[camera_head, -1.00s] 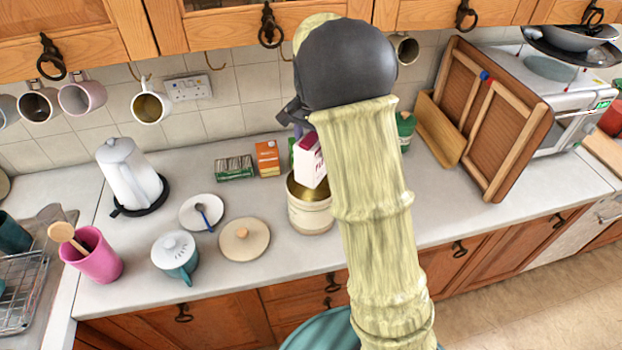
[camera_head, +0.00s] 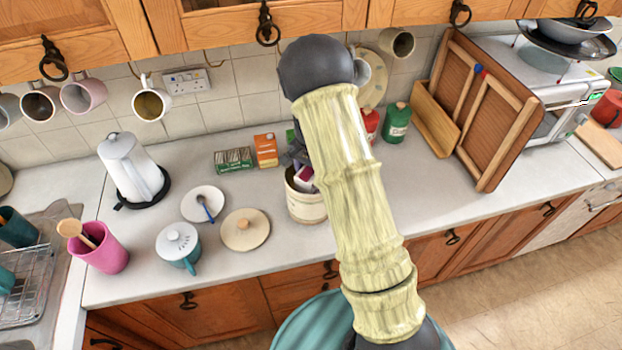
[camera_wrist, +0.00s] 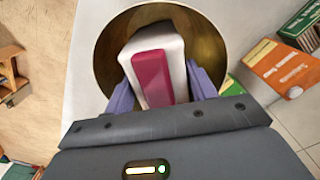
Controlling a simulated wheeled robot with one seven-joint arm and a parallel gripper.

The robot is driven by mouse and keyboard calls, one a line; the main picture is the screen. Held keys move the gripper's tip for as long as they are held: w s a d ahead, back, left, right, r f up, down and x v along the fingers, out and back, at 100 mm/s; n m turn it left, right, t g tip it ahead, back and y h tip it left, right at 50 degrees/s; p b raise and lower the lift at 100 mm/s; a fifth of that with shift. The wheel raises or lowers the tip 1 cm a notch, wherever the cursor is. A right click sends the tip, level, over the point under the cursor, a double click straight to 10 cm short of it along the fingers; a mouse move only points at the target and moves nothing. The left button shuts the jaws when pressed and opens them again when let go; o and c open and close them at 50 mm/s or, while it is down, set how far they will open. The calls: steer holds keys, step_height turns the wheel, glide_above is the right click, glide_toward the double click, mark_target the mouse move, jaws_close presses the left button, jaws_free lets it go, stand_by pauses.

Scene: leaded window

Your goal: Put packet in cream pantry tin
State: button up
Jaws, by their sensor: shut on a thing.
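The packet (camera_wrist: 158,68), white with a dark pink panel, is held between the two purple-grey fingers of my gripper (camera_wrist: 162,92) in the wrist view. My gripper is shut on it. The packet is over the round opening of the cream pantry tin, whose brassy inside (camera_wrist: 105,68) shows around it. In the head view the packet (camera_head: 304,178) shows partly within the tin's mouth, its lower part hidden by the wall of the cream pantry tin (camera_head: 305,208). My arm covers the tin's right side. I cannot tell whether the packet touches the tin's bottom.
A round cream lid (camera_head: 245,232) with a wooden knob lies left of the tin. An orange box (camera_head: 265,150) and a green box (camera_head: 233,160) stand behind.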

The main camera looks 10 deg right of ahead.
steer(key=shift+a, duration=0.15)
steer(key=shift+f+p, duration=0.75)
steer(key=shift+f, duration=1.35)
steer(key=shift+f, duration=0.15)
steer(key=o, duration=1.5)
